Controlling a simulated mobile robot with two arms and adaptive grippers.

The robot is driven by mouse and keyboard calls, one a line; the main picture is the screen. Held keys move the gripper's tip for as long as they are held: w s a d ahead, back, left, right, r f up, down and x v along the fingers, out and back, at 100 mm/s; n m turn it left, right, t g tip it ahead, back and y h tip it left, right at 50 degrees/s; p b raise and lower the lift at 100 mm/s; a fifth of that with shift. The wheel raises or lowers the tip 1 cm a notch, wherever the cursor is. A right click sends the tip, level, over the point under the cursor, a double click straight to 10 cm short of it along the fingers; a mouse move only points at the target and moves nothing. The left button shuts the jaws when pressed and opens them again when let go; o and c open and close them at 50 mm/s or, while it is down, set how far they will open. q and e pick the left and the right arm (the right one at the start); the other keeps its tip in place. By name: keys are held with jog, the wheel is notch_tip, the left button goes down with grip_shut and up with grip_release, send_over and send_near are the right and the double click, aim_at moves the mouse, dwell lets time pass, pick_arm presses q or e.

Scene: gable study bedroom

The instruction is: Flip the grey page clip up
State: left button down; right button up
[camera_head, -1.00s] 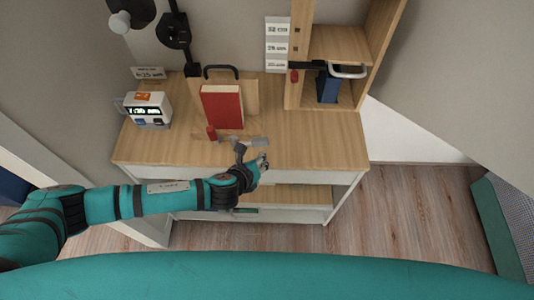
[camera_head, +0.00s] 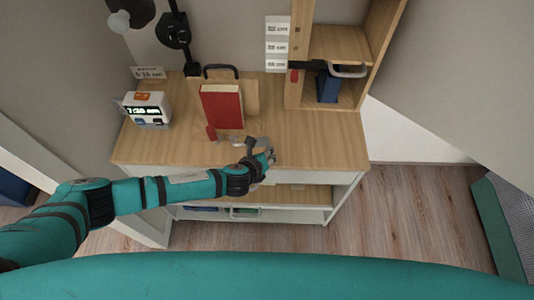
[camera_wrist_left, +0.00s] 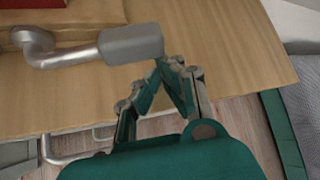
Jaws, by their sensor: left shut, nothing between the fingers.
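The grey page clip (camera_head: 230,139) lies low in front of the red book (camera_head: 222,107), which leans upright on a wooden stand. In the left wrist view the clip (camera_wrist_left: 130,44) shows as a bent rod with a flat paddle end, lying down over the wooden top. My left gripper (camera_head: 266,154) is at the front edge of the top, partly covering the clip's right end. In the wrist view its shut, empty fingertips (camera_wrist_left: 165,65) are close to the paddle's right end; I cannot tell whether they touch.
A white clock (camera_head: 148,109) is at the left of the top. A wooden shelf unit (camera_head: 340,48) with a blue item (camera_head: 328,86) stands at the right. The right part of the top is clear.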

pick_arm(q)
jog(key=shift+r, duration=0.25)
jog(key=shift+a+r+n+h, duration=0.1)
jog(key=shift+r+n+h, duration=0.2)
jog(key=shift+h, duration=0.1)
jog(key=shift+r, duration=0.15)
jog(key=shift+a+r+n+t+h+b, duration=0.3)
jog(key=shift+a+r+n+h+b, duration=0.1)
jog(key=shift+r+h+b, duration=0.35)
jog(key=a+r+n+t+h+b, duration=0.4)
jog(key=a+r+n+h+b, duration=0.2)
jog(key=b, duration=0.8)
jog(key=shift+a+r+n+h, duration=0.4)
jog(key=shift+a+r+h, duration=0.15)
jog(key=shift+a, duration=0.3)
jog(key=shift+a+f, duration=0.1)
